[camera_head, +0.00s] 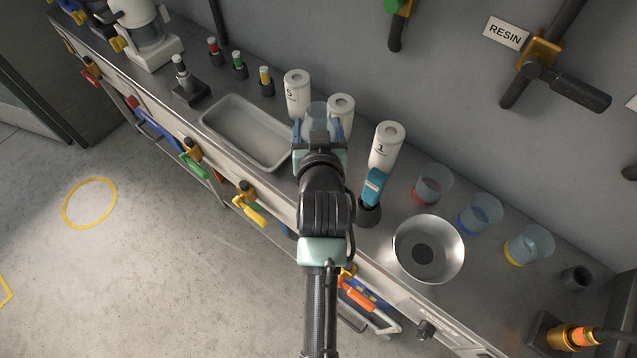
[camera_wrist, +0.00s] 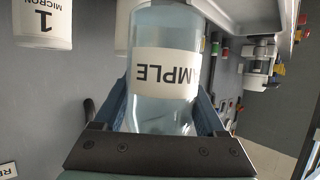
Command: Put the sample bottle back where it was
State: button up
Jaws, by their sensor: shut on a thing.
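The sample bottle (camera_head: 317,112) is a clear, bluish bottle. My gripper (camera_head: 319,128) is shut on it, with one finger on each side. In the wrist view the sample bottle (camera_wrist: 165,75) fills the middle between the fingers, its white label reading upside down. In the head view it is over the counter, between the steel tray (camera_head: 210,128) and the middle white canister (camera_head: 341,103). My gripper hides part of the bottle and the counter below it. I cannot tell whether its base touches the counter.
White canisters stand close behind and right, including the one marked 1 (camera_head: 386,146). A blue-topped item (camera_head: 374,187) in a dark holder and a steel bowl (camera_head: 456,258) are to the right. Beakers with red, blue and yellow bases follow. Valve handles line the counter's front edge.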

jog(key=f, duration=0.3)
jog(key=f+b, duration=0.1)
jog(key=f, duration=0.5)
jog(key=shift+w+f, duration=0.2)
jog(key=shift+w, duration=0.2)
jog(key=shift+f+b, duration=0.2)
jog(key=shift+b, duration=0.2)
jog(key=o, duration=1.5)
jog(key=shift+r, duration=0.1)
